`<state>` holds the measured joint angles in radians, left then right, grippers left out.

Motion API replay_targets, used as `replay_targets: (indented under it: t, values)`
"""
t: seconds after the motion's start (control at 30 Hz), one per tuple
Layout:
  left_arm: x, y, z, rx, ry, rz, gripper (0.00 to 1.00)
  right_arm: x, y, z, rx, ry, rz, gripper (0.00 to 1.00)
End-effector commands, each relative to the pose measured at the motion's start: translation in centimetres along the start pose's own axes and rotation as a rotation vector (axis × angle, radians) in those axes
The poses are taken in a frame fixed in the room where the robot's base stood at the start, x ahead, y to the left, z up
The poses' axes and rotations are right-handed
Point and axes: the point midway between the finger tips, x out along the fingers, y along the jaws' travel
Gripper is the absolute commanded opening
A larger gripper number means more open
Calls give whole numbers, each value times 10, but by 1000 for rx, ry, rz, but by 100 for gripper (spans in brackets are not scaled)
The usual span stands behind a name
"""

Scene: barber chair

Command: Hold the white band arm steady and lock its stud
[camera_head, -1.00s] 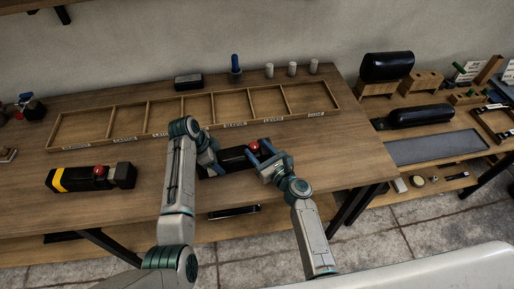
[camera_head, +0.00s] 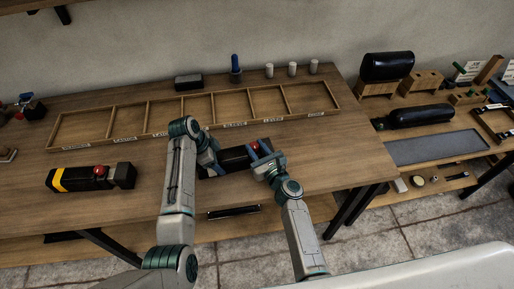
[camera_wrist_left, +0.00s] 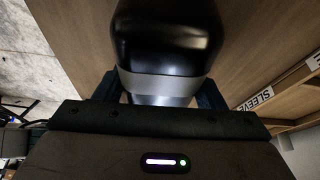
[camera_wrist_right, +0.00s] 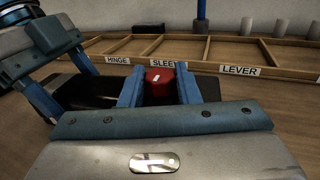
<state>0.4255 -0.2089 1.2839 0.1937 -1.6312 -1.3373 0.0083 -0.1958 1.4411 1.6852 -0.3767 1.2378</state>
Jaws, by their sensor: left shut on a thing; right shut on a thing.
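The white band arm is a black block-like arm (camera_head: 232,158) on the bench, in front of the compartment tray. Its pale band (camera_wrist_left: 165,84) shows in the left wrist view. My left gripper (camera_head: 212,161) is shut on the arm, one finger on each side of it. The stud has a red cap (camera_wrist_right: 159,80); it also shows small in the head view (camera_head: 254,145). My right gripper (camera_wrist_right: 160,88) is shut on the stud, a blue finger at each side of the red cap. The fingers and arms hide part of the black arm.
A similar black arm with a yellow band (camera_head: 60,179) and a red stud lies at the bench's left. The long wooden tray (camera_head: 97,138) with labelled compartments lies behind. A blue-topped post (camera_head: 235,66) and pale cylinders (camera_head: 292,69) stand at the back.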

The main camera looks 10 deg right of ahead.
Motion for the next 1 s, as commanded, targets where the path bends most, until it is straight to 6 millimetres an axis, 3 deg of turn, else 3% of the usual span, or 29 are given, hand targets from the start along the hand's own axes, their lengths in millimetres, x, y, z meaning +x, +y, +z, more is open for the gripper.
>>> replay_targets:
  t: [0.3,0.33,0.43,0.77,1.0]
  values:
    - [0,0,0,1,1,-1,14,0,0,0,0,1,-23,7]
    - [0,0,0,1,1,-1,14,0,0,0,-1,1,-23,31]
    - [0,0,-1,1,1,-1,14,0,0,0,0,1,-22,51]
    - [0,0,0,1,1,-1,14,-2,0,0,0,2,-22,51]
    - [0,0,0,1,0,-1,14,-38,1,-1,-1,4,-23,51]
